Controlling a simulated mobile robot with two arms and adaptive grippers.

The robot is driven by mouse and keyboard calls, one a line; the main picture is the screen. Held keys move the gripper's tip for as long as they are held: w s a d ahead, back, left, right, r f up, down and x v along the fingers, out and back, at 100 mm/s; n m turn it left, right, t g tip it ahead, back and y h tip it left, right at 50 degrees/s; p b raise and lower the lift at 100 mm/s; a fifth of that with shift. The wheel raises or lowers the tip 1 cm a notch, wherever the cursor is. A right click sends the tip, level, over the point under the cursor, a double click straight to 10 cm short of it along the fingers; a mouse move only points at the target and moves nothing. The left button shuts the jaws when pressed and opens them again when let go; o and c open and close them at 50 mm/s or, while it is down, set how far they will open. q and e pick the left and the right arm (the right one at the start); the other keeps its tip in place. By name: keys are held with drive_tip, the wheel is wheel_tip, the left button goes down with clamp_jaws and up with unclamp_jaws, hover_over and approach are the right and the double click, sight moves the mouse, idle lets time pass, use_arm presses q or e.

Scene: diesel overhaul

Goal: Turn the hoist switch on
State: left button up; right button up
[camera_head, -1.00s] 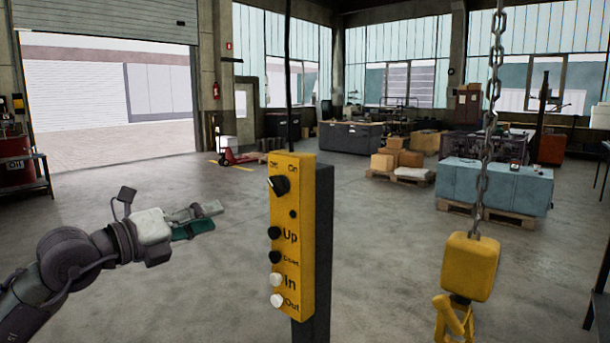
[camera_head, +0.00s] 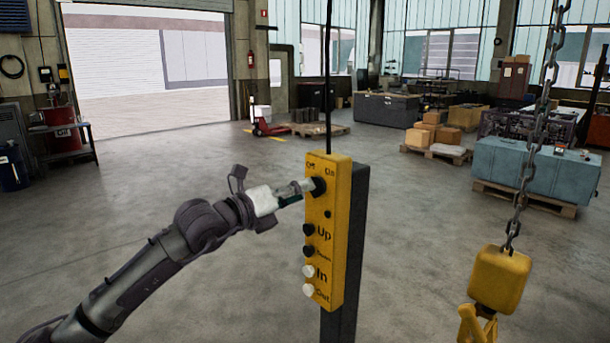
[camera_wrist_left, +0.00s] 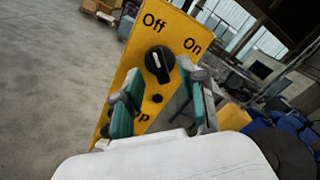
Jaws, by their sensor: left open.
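The yellow hoist control box (camera_head: 337,235) hangs upright in front of me, with Off and On labels at its top. Its black rotary switch (camera_head: 319,186) sits under these labels, with the left gripper's tips close at its left side. In the left wrist view the switch (camera_wrist_left: 158,64) shows a white mark that points up and left, toward Off. My left gripper (camera_head: 306,187) is open. In the wrist view its two green-padded fingers (camera_wrist_left: 163,92) stand apart below the switch, one to each side; I cannot tell whether they touch it. My right gripper is not in view.
Below the switch are black Up and Down buttons and white In and Out buttons (camera_head: 308,280). A yellow hoist hook block (camera_head: 499,279) hangs from a chain (camera_head: 535,130) to the right. Open grey floor (camera_head: 180,190) lies around the box.

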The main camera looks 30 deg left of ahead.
use_arm(q)
drive_tip(key=shift+p+x, duration=0.3)
drive_tip(key=shift+x, duration=0.85)
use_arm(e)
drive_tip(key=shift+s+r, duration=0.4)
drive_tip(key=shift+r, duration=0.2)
use_arm(q)
clamp_jaws()
drive_tip(key=shift+f, duration=0.1)
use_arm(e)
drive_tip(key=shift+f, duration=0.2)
